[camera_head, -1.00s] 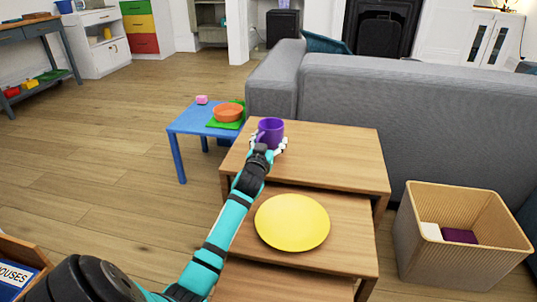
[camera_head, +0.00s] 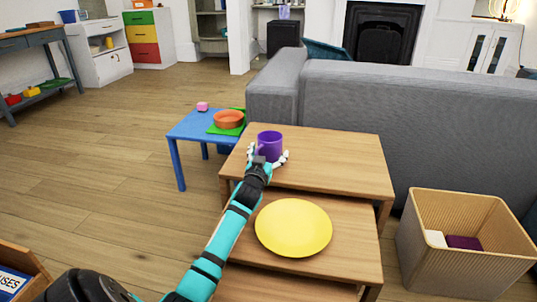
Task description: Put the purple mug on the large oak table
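The purple mug (camera_head: 270,143) is upright at the left end of the large oak table (camera_head: 335,165), the tallest of the nested oak tables, and appears to rest on its top. My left gripper (camera_head: 267,158) is at the near side of the mug. Its pale fingers are spread wide, one to each side of the mug's lower part, and look open. The wrist hides part of the mug's base, so I cannot tell whether a finger touches it. My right gripper is not in view.
A yellow plate (camera_head: 293,228) lies on the lower oak table in front. A blue table (camera_head: 190,127) with an orange bowl (camera_head: 229,119) stands to the left. A grey sofa (camera_head: 400,130) is behind, and a ribbed bin (camera_head: 460,250) is at right. The large table's right part is clear.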

